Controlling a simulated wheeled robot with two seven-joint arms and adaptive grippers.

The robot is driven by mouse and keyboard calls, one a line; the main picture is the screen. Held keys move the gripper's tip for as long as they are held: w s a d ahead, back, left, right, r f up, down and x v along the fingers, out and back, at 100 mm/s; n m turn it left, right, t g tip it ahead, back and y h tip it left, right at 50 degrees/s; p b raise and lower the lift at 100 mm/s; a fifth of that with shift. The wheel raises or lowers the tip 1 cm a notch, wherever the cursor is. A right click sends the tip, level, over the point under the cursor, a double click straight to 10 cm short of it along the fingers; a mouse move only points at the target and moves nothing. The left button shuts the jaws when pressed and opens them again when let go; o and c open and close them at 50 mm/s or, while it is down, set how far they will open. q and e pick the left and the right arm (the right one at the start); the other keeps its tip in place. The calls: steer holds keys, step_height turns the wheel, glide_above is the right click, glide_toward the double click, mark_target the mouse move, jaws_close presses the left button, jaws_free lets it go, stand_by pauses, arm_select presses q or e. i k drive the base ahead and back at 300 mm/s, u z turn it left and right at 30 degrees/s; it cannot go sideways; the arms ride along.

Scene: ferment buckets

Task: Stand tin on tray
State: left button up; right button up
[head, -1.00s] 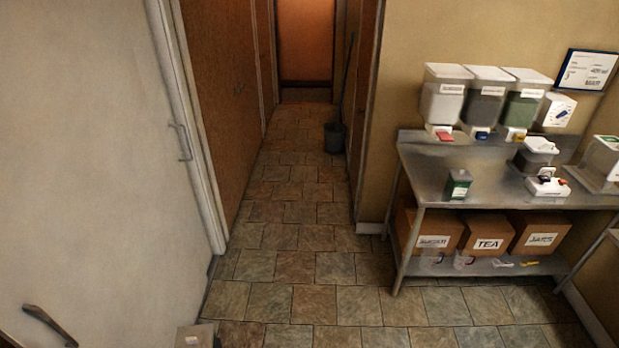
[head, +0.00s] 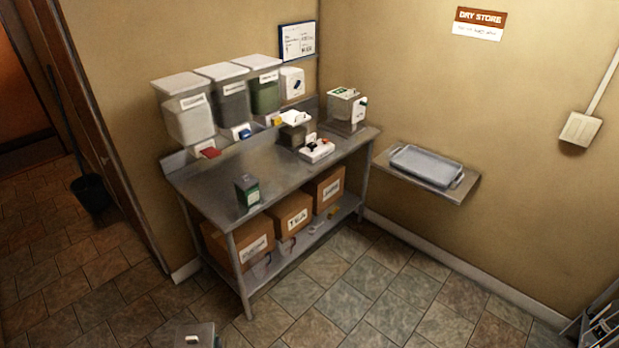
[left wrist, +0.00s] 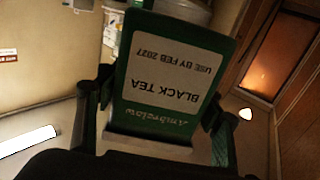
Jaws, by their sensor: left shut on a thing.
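My left gripper (left wrist: 154,112) is shut on a green tin (left wrist: 165,75) labelled "BLACK TEA". One dark finger lies on each side of it in the left wrist view, and the label reads upside down there. A grey top with a small pale mark (head: 195,336) shows at the bottom edge of the head view. It is probably the held tin's lid, with the gripper hidden or cut off. The grey tray (head: 427,166) lies on a wall shelf (head: 455,193) right of the bench, with nothing seen on it. My right gripper is out of view.
A steel bench (head: 215,192) holds several dispensers, a white device (head: 317,149) and another green tin (head: 248,191) near its front edge. Cardboard boxes (head: 290,218) sit on its lower shelf. The tiled floor (head: 370,290) before the tray shelf is clear. A dark rack (head: 600,325) stands at bottom right.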

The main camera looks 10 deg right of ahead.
mark_target(437, 175)
steer(key=z, duration=0.85)
steer(key=i, duration=1.5)
steer(key=z, duration=0.95)
steer(key=i, duration=1.5)
steer(key=z, duration=0.45)
